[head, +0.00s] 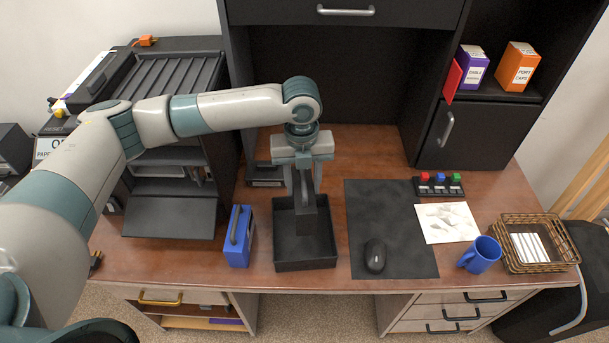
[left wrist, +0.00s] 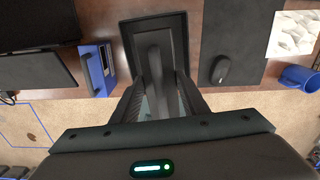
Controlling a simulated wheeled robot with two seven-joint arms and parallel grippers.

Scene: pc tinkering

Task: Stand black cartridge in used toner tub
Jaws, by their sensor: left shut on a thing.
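The black cartridge (head: 308,216) is upright in my left gripper (head: 304,188). The gripper points down and is shut on the cartridge's upper part. The used toner tub (head: 305,266) is a dark, open square tray on the desk, directly below. The cartridge's lower end appears within the tub's outline; whether it touches the floor, I cannot tell. In the left wrist view the cartridge (left wrist: 157,60) lies between the fingers, with the tub (left wrist: 130,35) around it. My right gripper is not in view.
A blue cartridge-like block with a dark handle (head: 239,237) stands close left of the tub. A dark mat (head: 390,220) with a mouse (head: 375,255) lies to the right. A blue mug (head: 480,255) and wicker basket (head: 540,258) stand farther right. A printer (head: 170,75) is at left.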

